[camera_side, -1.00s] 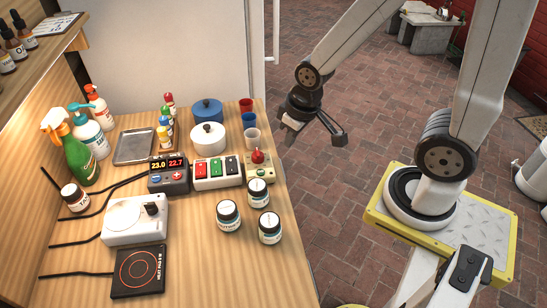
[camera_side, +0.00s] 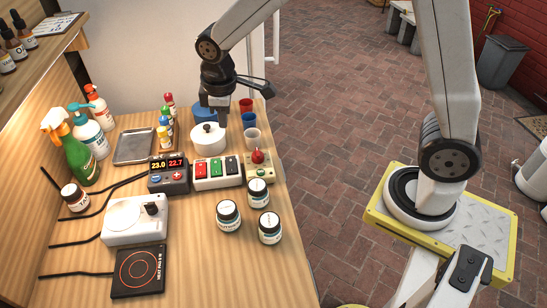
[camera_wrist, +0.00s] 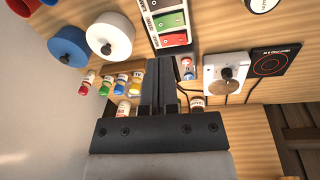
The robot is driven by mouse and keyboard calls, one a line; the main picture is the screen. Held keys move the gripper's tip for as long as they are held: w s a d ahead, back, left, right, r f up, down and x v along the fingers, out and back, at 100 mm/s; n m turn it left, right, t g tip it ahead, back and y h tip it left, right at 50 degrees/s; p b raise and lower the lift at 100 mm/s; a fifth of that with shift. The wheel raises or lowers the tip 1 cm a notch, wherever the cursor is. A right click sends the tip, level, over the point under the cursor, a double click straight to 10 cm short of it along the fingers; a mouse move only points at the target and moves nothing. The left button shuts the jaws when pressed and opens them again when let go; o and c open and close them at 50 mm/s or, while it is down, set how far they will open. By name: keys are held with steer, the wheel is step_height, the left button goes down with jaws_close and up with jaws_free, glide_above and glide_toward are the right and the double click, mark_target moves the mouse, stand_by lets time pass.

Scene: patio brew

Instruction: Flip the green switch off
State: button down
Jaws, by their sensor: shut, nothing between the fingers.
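The switch box (camera_side: 218,184) is white with red, green and black rocker switches in a row. The green switch (camera_side: 216,167) is the middle one. In the wrist view the green switch (camera_wrist: 173,39) shows ahead of the fingers, between the red one and the black one. My gripper (camera_side: 219,118) is shut and empty. In the wrist view my gripper's fingers (camera_wrist: 159,68) lie together. I cannot tell the switch's tilt clearly.
A blue pot (camera_side: 207,110), cups (camera_side: 249,119) and small bottles (camera_side: 165,132) stand behind. Jars (camera_side: 228,216) stand in front. Bare table lies at the front right.

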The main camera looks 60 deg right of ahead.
mark_target(217, 162)
steer(key=shift+w+a+r+n, duration=0.2)
steer(key=shift+w+a+n, duration=0.3)
steer(key=shift+w, duration=0.2)
steer(key=shift+w+a+r+n, duration=0.15)
steer(key=shift+w+a+n, duration=0.25)
steer(key=shift+w+a, duration=0.2)
steer(key=shift+d, duration=0.1)
steer(key=f, duration=0.4)
steer(key=w+f, duration=0.1)
steer(key=f, duration=0.4)
steer(key=d+f, duration=0.1)
steer(key=f, duration=0.4)
steer(key=shift+w+d, duration=0.1)
steer(key=shift+w, duration=0.05)
steer(key=shift+d+f, duration=0.1)
steer(key=shift+f, duration=0.15)
steer(key=shift+r, duration=0.15)
steer(key=shift+s+a+r, duration=0.2)
steer(key=shift+s+a, duration=0.25)
steer(key=shift+a, duration=0.1)
